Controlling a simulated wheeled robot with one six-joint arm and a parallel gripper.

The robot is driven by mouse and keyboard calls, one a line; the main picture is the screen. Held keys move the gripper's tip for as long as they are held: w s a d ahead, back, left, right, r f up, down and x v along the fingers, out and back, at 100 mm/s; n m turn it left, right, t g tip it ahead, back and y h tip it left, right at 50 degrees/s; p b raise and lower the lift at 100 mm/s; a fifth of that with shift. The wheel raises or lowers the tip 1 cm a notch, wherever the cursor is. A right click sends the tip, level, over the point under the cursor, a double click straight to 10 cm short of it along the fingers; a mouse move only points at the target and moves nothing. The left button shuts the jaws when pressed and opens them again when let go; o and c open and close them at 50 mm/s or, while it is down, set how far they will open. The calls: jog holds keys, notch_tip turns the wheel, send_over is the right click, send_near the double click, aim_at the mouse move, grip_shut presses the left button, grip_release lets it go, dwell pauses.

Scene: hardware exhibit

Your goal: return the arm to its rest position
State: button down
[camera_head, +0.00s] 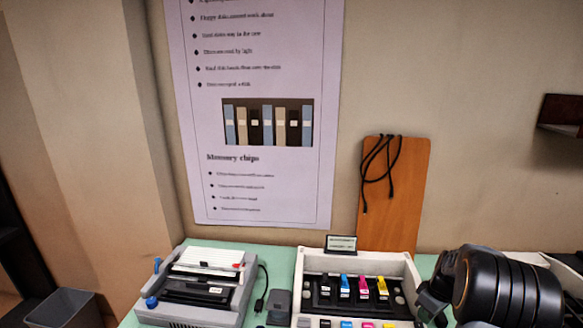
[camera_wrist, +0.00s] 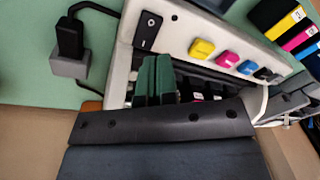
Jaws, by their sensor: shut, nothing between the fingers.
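My gripper (camera_wrist: 158,66) shows in the wrist view as two dark green fingers side by side, closed together with nothing between them. The fingers appear over the light-coloured tray (camera_wrist: 124,62), near its row of coloured buttons; I cannot tell whether they touch it. In the head view my black arm (camera_head: 505,288) fills the lower right, in front of the table. The gripper cannot be made out clearly there.
A white tray (camera_head: 303,265) with ink cartridges stands on the green table (camera_head: 275,262), right of a grey printer-like device (camera_head: 238,303). A wooden board (camera_head: 405,220) leans on the wall behind. A grey bin (camera_head: 65,308) stands lower left. A cable (camera_wrist: 100,10) lies beside the tray.

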jog(key=s+a+r+m+t, duration=0.2)
jog(key=s+a+r, duration=0.6)
jog(key=a, duration=0.3)
jog(key=s+a+r+m+t+h, duration=0.1)
jog(key=s+a+r+m+t, duration=0.1)
jog(key=s+a+r, duration=0.5)
jog(key=a+r+m, duration=0.1)
jog(key=a, duration=0.3)
jog(key=shift+s+a+r+m+h, duration=0.3)
jog(key=shift+s+a+r, duration=0.05)
jog(key=shift+d, duration=0.1)
